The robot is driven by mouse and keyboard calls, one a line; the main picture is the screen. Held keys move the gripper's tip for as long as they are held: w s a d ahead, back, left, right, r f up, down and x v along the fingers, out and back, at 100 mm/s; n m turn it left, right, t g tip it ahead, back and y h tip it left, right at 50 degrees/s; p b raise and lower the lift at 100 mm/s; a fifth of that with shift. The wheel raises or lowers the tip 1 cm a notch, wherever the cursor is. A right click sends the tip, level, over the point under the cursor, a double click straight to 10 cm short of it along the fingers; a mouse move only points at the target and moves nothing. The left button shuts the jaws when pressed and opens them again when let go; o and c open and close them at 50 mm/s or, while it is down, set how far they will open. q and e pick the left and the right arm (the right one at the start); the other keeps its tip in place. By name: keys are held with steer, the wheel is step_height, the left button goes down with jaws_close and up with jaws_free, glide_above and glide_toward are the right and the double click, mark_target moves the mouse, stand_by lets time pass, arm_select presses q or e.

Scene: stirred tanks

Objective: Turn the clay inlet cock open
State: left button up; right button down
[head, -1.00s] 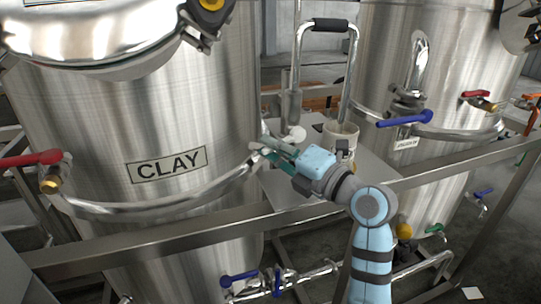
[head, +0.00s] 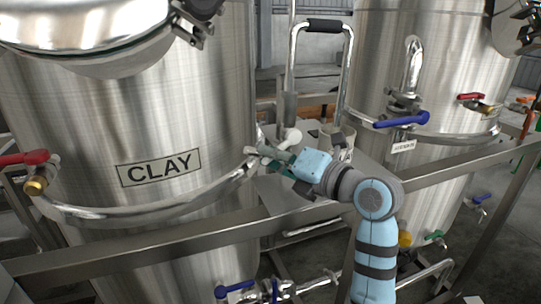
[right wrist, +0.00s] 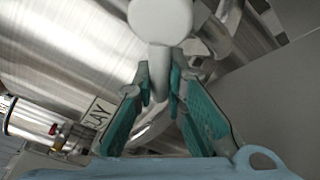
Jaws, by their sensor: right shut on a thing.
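The clay tank (head: 110,120) is the big steel vessel on the left with a CLAY label (head: 160,167). A pale, round-ended handle (head: 291,136), which looks like the clay inlet cock's handle, stands at the tank's right side. In the right wrist view this handle (right wrist: 161,18) is large at the top centre. My right gripper (head: 262,154) is at the handle, its teal fingers closed in on the narrower part below the round end. In the right wrist view the fingertips (right wrist: 160,85) meet around that part. The cock's body is mostly hidden. My left gripper is out of view.
A steel frame rail (head: 150,245) crosses in front of the tanks. A second tank (head: 445,60) with a blue lever (head: 402,120) stands at the right. A red-handled valve (head: 25,160) is at the far left. A bent pipe with a black grip (head: 324,26) rises behind.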

steer(key=c, duration=1.6)
jaws_free()
steer(key=v, duration=1.2)
